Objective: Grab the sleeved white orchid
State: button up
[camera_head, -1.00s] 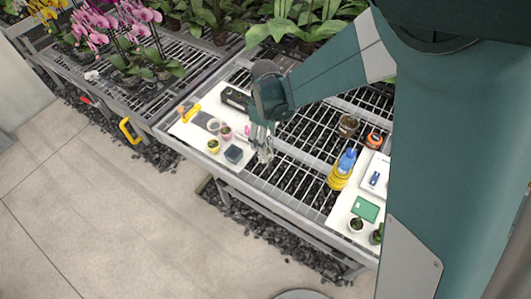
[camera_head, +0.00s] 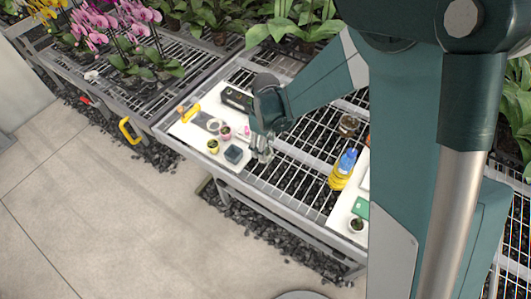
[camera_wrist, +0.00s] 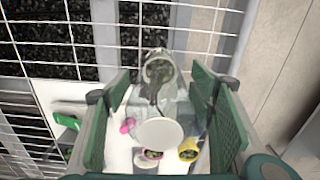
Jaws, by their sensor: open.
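The sleeved white orchid appears as a clear, cone-like sleeve with a dark green plant inside (camera_wrist: 160,72) in the wrist view. It lies between the two green finger pads of my gripper (camera_wrist: 165,112), with space visible on both sides. A white disc shows below it in that view; whether it belongs to the orchid I cannot tell. In the head view my gripper (camera_head: 262,152) is at the right edge of the left white board, pointing down. The orchid is hard to make out there, as a greyish, see-through shape at the fingers. My gripper is open.
The left white board (camera_head: 186,130) holds a yellow pot (camera_head: 213,146), a pink pot (camera_head: 226,132), a dark square dish (camera_head: 234,154) and a black box (camera_head: 236,98). A blue-and-yellow bottle (camera_head: 343,168) stands right across open mesh. Leafy plants line the back.

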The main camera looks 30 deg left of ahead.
jog(key=c, duration=1.3)
jog(key=shift+r+p, duration=0.55)
jog(key=shift+r, duration=4.45)
